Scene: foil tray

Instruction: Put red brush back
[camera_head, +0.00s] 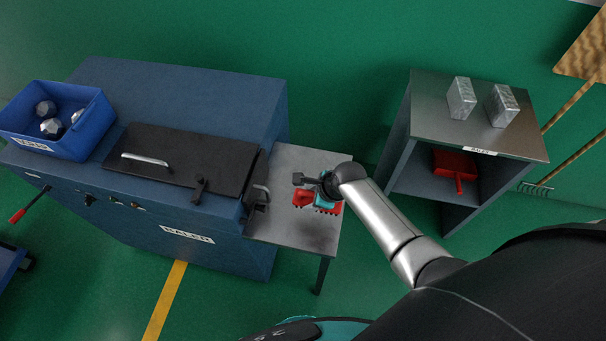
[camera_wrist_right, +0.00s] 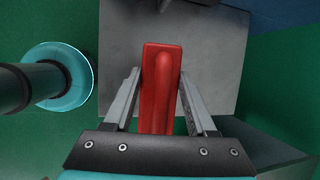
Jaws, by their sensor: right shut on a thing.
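The red brush (camera_head: 303,199) is at the small metal side table (camera_head: 296,239), partly hidden by my right gripper (camera_head: 312,183) in the head view. In the right wrist view the brush (camera_wrist_right: 160,88) lies lengthwise between the two fingers of my right gripper (camera_wrist_right: 158,75), which is shut on it. I cannot tell whether the brush touches the tabletop or is slightly above it. A red dustpan (camera_head: 455,163) with its handle toward me sits inside the open shelf of the grey cabinet (camera_head: 397,135) at right. My left gripper is not in view.
A blue machine (camera_head: 190,90) with a dark hinged lid (camera_head: 180,158) adjoins the side table on the left. A blue bin (camera_head: 92,118) with metal pieces stands on it. Two metal blocks (camera_head: 461,98) stand on the cabinet top. Green floor lies between table and cabinet.

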